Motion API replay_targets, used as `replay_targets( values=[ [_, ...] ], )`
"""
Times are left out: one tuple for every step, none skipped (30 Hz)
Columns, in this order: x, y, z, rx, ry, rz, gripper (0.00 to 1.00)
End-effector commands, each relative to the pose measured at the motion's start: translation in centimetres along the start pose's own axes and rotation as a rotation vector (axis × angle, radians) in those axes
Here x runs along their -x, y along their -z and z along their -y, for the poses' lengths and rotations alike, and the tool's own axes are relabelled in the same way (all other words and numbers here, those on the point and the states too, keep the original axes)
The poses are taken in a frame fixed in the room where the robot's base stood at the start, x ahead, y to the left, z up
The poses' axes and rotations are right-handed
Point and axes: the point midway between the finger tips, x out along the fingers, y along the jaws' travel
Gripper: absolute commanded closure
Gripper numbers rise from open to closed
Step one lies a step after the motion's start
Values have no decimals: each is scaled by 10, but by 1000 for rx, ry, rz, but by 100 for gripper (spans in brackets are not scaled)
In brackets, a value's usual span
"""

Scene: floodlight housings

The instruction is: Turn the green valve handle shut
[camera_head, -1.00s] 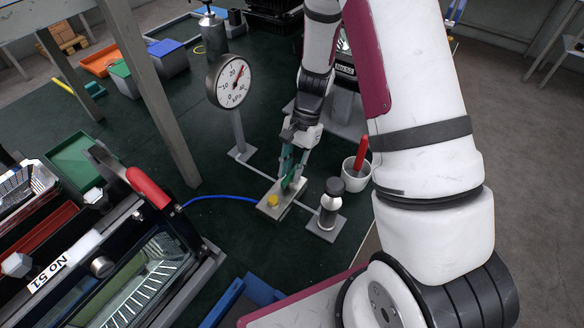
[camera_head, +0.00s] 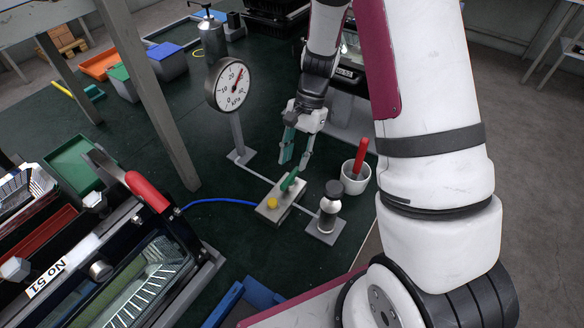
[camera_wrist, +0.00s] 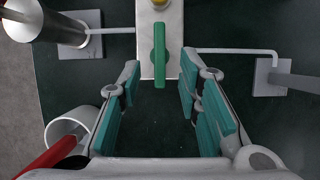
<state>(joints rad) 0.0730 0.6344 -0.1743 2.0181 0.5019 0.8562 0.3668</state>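The green valve handle (camera_head: 289,181) sits on a pale block (camera_head: 268,213) with a yellow button (camera_head: 272,203). In the wrist view the handle (camera_wrist: 160,55) lies lengthwise along the block, crosswise to the grey pipes on either side. My gripper (camera_head: 295,158) hangs just behind the block, beyond the handle, with its teal-padded fingers apart. In the wrist view the fingers of my gripper (camera_wrist: 160,82) are spread wide and empty. The handle's near end lies close to the gap between the fingertips, and no finger touches it.
A pressure gauge (camera_head: 231,85) on a post stands left of my gripper. A blue hose (camera_head: 220,200) runs left from the block. A table leg (camera_head: 150,100) stands further left.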

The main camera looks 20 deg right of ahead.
Motion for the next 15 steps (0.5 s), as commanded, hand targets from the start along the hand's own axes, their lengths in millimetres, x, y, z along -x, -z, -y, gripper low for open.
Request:
replay_targets(
  values=[
    [12, 1, 1, 0, 4, -4, 68],
    [18, 1, 1, -1, 4, -3, 68],
    [26, 1, 1, 0, 3, -4, 68],
    [32, 1, 1, 1, 3, -3, 68],
    [38, 1, 1, 1, 4, -3, 68],
    [44, 0, 1, 0, 3, -2, 68],
    [49, 1, 1, -1, 3, -3, 68],
    [53, 1, 0, -1, 2, -2, 68],
    [58, 1, 0, -1, 2, -2, 68],
    [61, 1, 0, -1, 2, -3, 68],
    [64, 1, 0, -1, 2, -2, 68],
    [67, 0, 0, -1, 1, -1, 68],
    [69, 0, 0, -1, 1, -1, 68],
    [70, 1, 0, -2, 1, -1, 68],
    [71, 1, 0, -2, 1, -1, 68]
  ],
)
